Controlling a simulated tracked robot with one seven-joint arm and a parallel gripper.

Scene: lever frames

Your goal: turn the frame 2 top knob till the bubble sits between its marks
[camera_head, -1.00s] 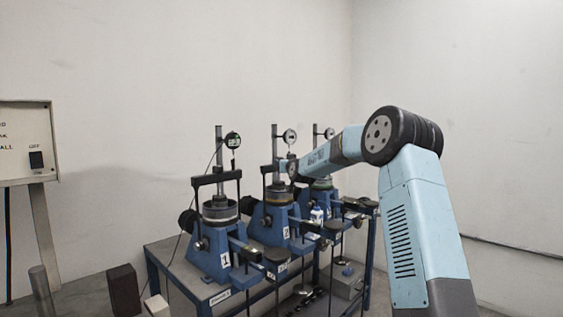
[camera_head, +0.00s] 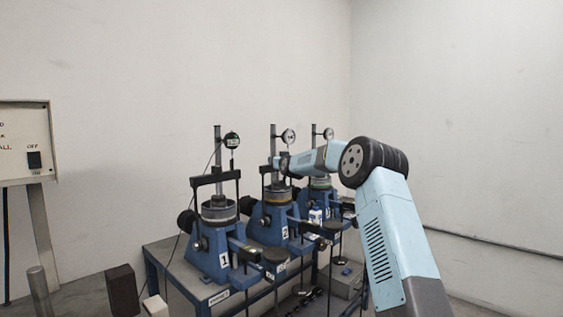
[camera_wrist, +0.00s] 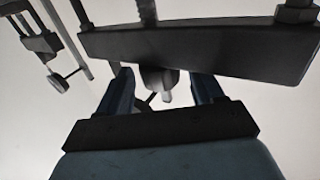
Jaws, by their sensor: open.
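Frame 2 (camera_head: 272,222) is the blue lever frame in the middle of the row, with a "2" label on its front. My gripper (camera_head: 273,161) is at the top of frame 2, by its dark crossbar. In the wrist view my gripper (camera_wrist: 164,88) is open, with its two blue fingers apart below a dark crossbar (camera_wrist: 200,50). A dark stubby part (camera_wrist: 158,78) with a pale tip shows between the fingers; I cannot tell whether it is the top knob. The bubble and its marks cannot be made out.
Frame 1 (camera_head: 212,258) stands to the left and frame 3 (camera_head: 318,200) to the right, close by on the same blue bench. Dial gauges (camera_head: 288,136) on posts rise behind the frames. A switch box (camera_head: 22,140) stands at far left.

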